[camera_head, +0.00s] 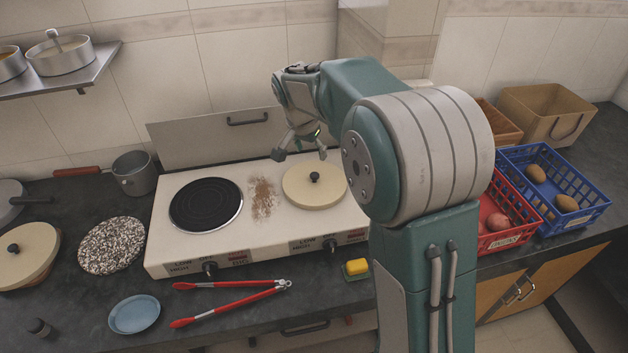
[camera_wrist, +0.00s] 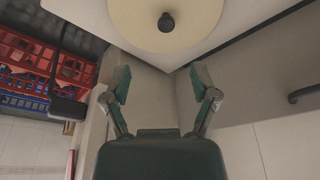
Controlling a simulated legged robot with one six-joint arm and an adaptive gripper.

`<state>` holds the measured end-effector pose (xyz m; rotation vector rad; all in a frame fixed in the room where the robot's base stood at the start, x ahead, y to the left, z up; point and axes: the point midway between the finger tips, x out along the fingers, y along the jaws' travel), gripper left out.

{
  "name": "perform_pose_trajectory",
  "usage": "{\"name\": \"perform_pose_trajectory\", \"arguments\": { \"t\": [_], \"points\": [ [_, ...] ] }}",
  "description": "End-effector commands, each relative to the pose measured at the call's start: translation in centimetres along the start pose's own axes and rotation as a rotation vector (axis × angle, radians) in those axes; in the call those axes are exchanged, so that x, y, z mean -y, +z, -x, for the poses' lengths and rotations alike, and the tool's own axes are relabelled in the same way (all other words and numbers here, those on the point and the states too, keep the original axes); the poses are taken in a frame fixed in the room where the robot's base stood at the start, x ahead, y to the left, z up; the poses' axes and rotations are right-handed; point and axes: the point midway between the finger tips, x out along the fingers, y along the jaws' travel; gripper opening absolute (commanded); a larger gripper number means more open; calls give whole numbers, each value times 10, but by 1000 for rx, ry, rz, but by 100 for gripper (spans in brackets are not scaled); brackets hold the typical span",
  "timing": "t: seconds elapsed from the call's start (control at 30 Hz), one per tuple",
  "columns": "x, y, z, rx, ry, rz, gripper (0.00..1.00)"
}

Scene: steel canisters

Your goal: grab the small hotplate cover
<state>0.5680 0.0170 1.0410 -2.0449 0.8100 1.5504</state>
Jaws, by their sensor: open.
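The small hotplate cover (camera_head: 300,195) is a round cream disc with a black knob (camera_head: 314,177). It lies on the right side of the white hotplate unit (camera_head: 170,245). A second cream lid (camera_head: 35,240) with a black knob is at the far left. My gripper (camera_head: 301,155) is open and empty, above and behind the cover with its fingers spread. In the wrist view the cover (camera_wrist: 135,25) is at the top, its upper edge cut off, with the knob (camera_wrist: 166,22) in sight. My gripper (camera_wrist: 160,80) shows below it, fingers apart and not touching the knob.
The raised back panel (camera_head: 215,138) stands behind. Red tongs (camera_head: 235,285), a yellow sponge (camera_head: 356,267) and a blue dish (camera_head: 134,314) lie in front. Red (camera_head: 500,240) and blue (camera_head: 585,215) crates stand right.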

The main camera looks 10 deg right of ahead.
Motion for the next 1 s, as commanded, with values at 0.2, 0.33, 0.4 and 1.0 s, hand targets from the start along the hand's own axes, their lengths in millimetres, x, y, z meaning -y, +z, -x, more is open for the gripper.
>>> {"name": "perform_pose_trajectory", "arguments": {
  "t": [0.2,0.33,0.4,1.0],
  "points": [
    [4,-7,-24,5,12,-32,76],
    [4,-7,-46,7,12,-31,76],
    [4,-7,-57,6,12,-30,76],
    [10,-5,-119,5,11,-29,76]
  ]
}}
